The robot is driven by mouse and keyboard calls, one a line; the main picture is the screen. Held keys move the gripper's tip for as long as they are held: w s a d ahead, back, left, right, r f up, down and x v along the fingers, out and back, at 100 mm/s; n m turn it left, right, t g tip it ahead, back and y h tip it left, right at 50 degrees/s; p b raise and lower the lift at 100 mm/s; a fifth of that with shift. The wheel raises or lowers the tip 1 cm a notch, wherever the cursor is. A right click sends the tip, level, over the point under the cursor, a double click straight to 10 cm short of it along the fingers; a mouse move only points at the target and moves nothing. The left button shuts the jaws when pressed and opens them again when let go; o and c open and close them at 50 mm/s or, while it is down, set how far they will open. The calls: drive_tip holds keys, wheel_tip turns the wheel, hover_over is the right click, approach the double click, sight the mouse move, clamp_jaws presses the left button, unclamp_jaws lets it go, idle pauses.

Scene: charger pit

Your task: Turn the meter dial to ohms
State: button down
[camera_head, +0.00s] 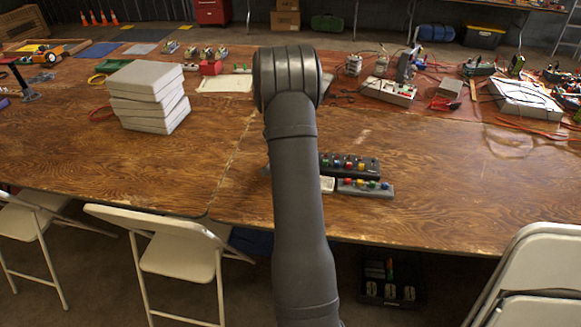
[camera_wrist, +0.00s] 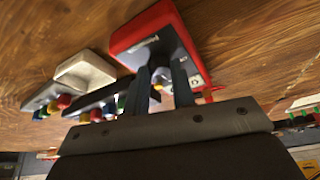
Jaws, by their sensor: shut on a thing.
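The red meter (camera_wrist: 148,28) lies on the wooden table in the wrist view, with a dark grey face and a pale display. My gripper (camera_wrist: 161,70) reaches over the meter's face, its two dark fingers a small gap apart. The fingers are closed at the dial, which is mostly hidden between and behind them. I cannot read which mark the dial points to. In the head view my arm hides the meter and my gripper.
Beside the meter are a black strip (camera_head: 350,164) and a grey strip (camera_head: 366,188) with coloured knobs, and a small white box (camera_wrist: 86,72). Grey slabs (camera_head: 147,95) are stacked at left. Cables and devices clutter the back right. The table's right front is clear.

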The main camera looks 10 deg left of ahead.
drive_tip(key=m, duration=0.2)
drive_tip(key=m+h, duration=0.1)
drive_tip(key=m+g, duration=0.1)
drive_tip(key=m, duration=0.1)
drive_tip(key=shift+w+a+m+h, duration=0.15)
drive_tip(key=shift+a+m+h, duration=0.15)
drive_tip(key=shift+h, duration=0.1)
drive_tip(key=m, duration=0.2)
drive_tip(key=m+g, duration=0.1)
drive_tip(key=m, duration=0.1)
drive_tip(key=m+g+h, duration=0.1)
drive_tip(key=shift+w+m, duration=0.25)
drive_tip(key=shift+m, duration=0.15)
drive_tip(key=c, duration=1.2)
unclamp_jaws()
drive_tip(key=v, duration=1.7)
drive_tip(key=shift+w+a+r, duration=0.15)
drive_tip(key=shift+a+r, duration=0.05)
drive_tip(key=shift+a, duration=0.05)
